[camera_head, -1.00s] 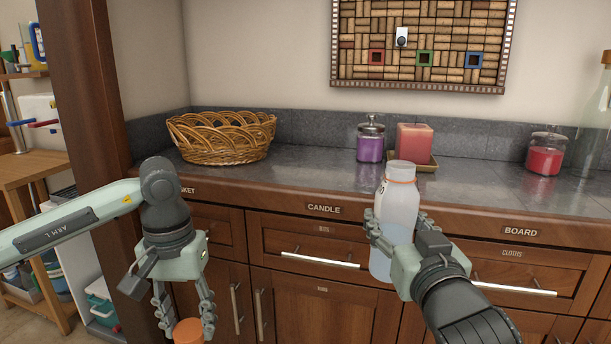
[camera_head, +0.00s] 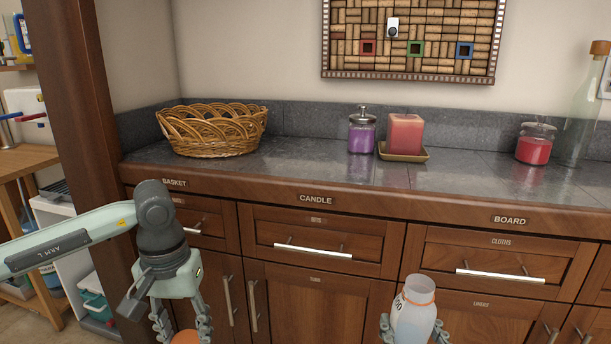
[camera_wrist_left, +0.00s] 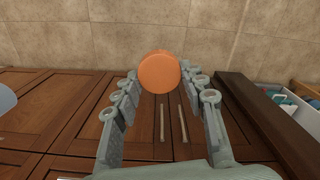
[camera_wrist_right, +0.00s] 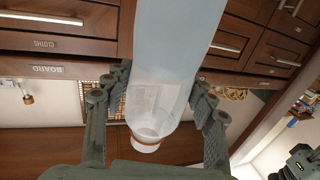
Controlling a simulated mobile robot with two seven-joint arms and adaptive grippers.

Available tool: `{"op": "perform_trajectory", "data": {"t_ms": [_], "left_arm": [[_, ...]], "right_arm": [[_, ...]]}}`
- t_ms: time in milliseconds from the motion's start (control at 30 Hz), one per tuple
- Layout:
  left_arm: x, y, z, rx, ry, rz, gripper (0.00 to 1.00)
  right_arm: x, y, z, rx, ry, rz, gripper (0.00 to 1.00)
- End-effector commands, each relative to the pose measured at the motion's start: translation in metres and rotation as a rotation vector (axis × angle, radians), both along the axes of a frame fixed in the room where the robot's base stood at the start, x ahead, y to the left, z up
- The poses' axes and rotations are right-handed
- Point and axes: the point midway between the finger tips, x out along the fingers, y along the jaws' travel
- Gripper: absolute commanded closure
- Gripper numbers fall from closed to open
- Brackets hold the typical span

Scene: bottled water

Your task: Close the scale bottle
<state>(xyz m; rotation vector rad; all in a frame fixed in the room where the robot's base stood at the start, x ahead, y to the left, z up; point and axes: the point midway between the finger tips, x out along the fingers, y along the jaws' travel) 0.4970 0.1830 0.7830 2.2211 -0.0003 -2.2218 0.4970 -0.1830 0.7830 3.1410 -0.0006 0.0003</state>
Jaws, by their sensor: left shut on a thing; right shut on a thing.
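The bottle (camera_head: 413,312) is translucent white with an orange ring at its neck and bluish liquid inside. Its mouth is open and uncapped. My right gripper (camera_head: 411,333) is shut on the bottle's body, low in the head view; the bottle fills the middle of the right wrist view (camera_wrist_right: 170,70). An orange round cap (camera_wrist_left: 159,73) is held between the fingertips of my left gripper (camera_wrist_left: 160,85). In the head view only the cap's top edge (camera_head: 186,338) shows at the bottom, below my left gripper (camera_head: 184,325). Bottle and cap are well apart.
The counter (camera_head: 300,172) holds a wicker basket (camera_head: 213,132), a purple jar (camera_head: 362,134), a red candle (camera_head: 405,135) on a dish, a red jar (camera_head: 535,147) and a clear bottle (camera_head: 585,120). Drawer handles (camera_head: 312,251) stick out. Free room lies between my grippers.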

Motion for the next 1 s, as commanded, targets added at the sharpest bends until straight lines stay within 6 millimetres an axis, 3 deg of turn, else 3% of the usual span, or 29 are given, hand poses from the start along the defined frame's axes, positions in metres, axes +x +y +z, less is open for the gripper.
{"op": "perform_trajectory", "data": {"t_ms": [233,367,1000], "left_arm": [[0.000,0.000,0.000,0.000,0.000,0.000,0.67],[0.000,0.000,0.000,0.000,0.000,0.000,0.67],[0.000,0.000,0.000,0.000,0.000,0.000,0.67]], "right_arm": [[0.000,0.003,0.002,0.000,-0.005,0.013,1.00],[-0.001,0.014,0.004,-0.004,-0.006,0.072,1.00],[-0.018,0.126,0.013,-0.003,-0.006,0.650,1.00]]}}
